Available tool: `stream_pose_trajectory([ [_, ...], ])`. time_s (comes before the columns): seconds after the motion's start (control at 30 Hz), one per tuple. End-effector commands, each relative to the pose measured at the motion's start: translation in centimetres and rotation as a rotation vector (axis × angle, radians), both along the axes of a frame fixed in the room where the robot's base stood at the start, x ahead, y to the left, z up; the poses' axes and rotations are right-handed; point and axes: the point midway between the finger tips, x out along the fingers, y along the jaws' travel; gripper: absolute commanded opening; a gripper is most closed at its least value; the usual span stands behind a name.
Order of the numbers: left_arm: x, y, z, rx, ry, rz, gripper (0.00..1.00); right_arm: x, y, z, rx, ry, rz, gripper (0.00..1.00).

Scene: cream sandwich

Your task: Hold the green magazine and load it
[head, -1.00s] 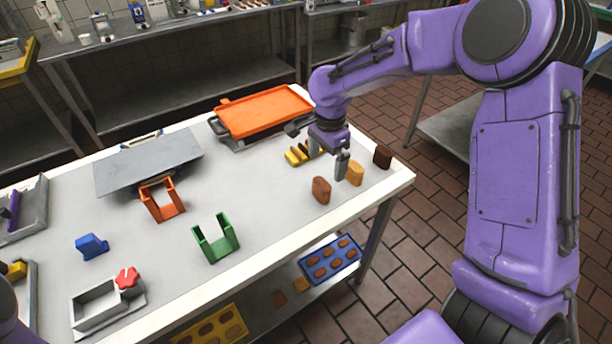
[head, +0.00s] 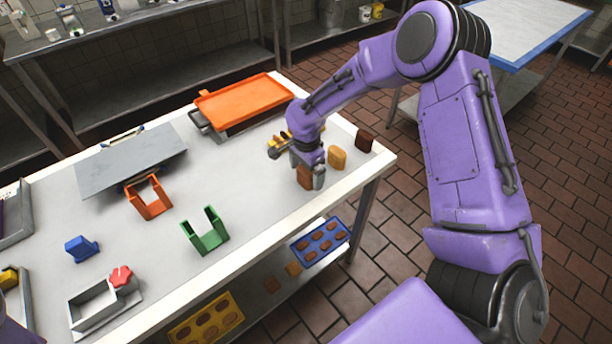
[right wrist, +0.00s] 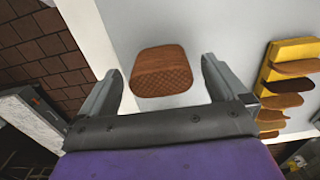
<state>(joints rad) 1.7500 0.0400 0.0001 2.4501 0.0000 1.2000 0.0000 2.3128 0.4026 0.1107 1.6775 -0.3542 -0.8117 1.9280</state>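The green magazine (head: 206,235), a U-shaped holder with two upright walls, stands empty on the table left of my right gripper. My right gripper (head: 308,176) points down at a brown biscuit (head: 304,174) near the table's right part. In the right wrist view the fingers are apart, and the biscuit (right wrist: 160,72) shows between them with a gap on each side. A yellow-tan biscuit (head: 337,158) and a dark brown one (head: 364,140) stand to the right. My left gripper is out of view.
An orange magazine (head: 149,200), a blue block (head: 82,249) and a grey box with a red knob (head: 121,276) are on the left. An orange tray (head: 243,106) lies behind. A yellow rack (right wrist: 268,75) holds several brown pieces. The table's middle is clear.

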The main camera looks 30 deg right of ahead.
Motion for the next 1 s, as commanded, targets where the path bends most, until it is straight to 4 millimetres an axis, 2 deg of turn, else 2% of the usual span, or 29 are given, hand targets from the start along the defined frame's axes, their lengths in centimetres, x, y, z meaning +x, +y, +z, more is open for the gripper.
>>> stream_pose_trajectory([
  [0.03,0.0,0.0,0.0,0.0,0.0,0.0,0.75,0.0,0.0,0.0,0.0,0.0,0.0,0.86],
  [0.17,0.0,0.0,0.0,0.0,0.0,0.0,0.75,0.0,0.0,0.0,0.0,0.001,0.0,0.44],
  [0.2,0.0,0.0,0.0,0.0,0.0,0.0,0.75,0.0,0.0,0.0,0.0,0.001,0.0,0.39],
  [0.57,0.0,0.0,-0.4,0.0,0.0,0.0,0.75,0.0,0.0,0.6,-0.002,-0.001,0.0,0.39],
  [0.67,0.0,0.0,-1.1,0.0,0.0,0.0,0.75,0.1,0.0,1.7,-0.002,-0.004,0.001,0.39],
  [0.73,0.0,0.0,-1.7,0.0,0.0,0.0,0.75,0.1,0.0,3.3,-0.004,-0.006,0.002,0.39],
  [0.93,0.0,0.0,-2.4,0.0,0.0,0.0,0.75,-4.1,2.4,8.9,-0.004,-0.006,0.001,0.39],
  [1.0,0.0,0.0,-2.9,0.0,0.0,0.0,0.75,-6.1,3.5,9.8,-0.005,-0.002,0.003,0.39],
])
